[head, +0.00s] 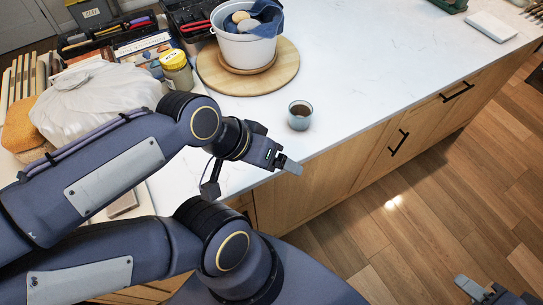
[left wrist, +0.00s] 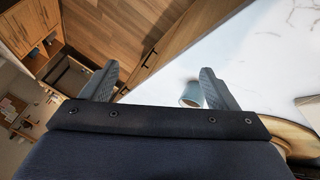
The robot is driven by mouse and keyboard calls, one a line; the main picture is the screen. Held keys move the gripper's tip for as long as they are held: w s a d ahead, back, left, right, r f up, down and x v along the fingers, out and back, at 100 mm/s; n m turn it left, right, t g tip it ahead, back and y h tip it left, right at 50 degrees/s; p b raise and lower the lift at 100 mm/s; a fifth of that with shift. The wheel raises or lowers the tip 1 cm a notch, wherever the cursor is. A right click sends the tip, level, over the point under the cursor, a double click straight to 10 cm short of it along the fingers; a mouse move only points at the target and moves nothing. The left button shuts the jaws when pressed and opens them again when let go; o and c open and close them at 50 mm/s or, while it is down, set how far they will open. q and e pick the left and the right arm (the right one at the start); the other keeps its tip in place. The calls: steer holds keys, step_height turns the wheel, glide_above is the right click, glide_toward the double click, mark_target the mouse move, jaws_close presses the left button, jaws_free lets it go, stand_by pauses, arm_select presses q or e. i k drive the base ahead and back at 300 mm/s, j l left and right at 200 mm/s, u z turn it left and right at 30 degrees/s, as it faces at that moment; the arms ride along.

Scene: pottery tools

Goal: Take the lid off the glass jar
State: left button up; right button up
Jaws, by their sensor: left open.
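The glass jar (head: 178,78) stands at the upper left of the head view, among the clutter on the counter. Its yellow lid (head: 173,59) sits on top of it. My left gripper (head: 284,163) is over the counter's front edge, to the lower right of the jar and well apart from it. In the left wrist view its two fingers (left wrist: 159,85) are spread with nothing held between them. The jar does not show clearly in that view. My right gripper (head: 482,290) is low at the right, over the floor, partly cut off; its opening is unclear.
A small blue-grey cup (head: 300,115) stands near the counter edge, close to my left gripper; it also shows in the left wrist view (left wrist: 192,94). A white bucket (head: 245,49) stands on a round wooden board (head: 286,72). A plastic-wrapped lump (head: 95,100) lies left. The counter's right side is mostly clear.

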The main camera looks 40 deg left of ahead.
mark_target(182, 79)
steer(key=u, duration=2.05)
steer(key=k+l+u, duration=0.3)
steer(key=k+u, duration=0.3)
steer(key=k, duration=0.25)
steer(key=i+l, duration=0.1)
steer(key=i, duration=0.4)
steer(key=i+l, duration=0.15)
steer(key=i, duration=0.35)
